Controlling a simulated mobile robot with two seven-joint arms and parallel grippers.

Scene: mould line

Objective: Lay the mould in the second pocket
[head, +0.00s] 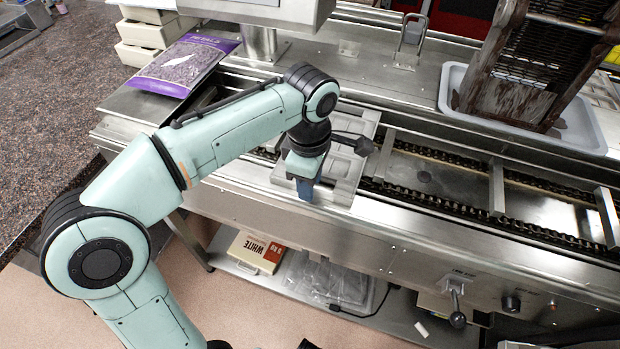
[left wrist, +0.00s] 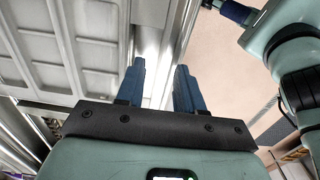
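The mould (head: 345,185) is a pale grey tray with recessed panels, lying across the left part of the chain conveyor. My left gripper (head: 306,188) is at its near left edge, blue fingers pointing down. In the left wrist view the fingers (left wrist: 160,85) stand apart, with a bright metal strip between them. The mould's ribbed face (left wrist: 85,55) fills the left of that view; no firm hold on it shows. The conveyor pockets lie between crossbars, one bar (head: 497,187) at right. A blue finger of my right gripper (left wrist: 236,11) shows at the wrist view's top right.
A grey tray (head: 452,88) holding a brown-stained rack (head: 520,95) stands behind the conveyor at right. A purple bag (head: 183,65) lies at the back left. A lever (head: 456,305) sticks out of the front panel. The pockets right of the mould look empty.

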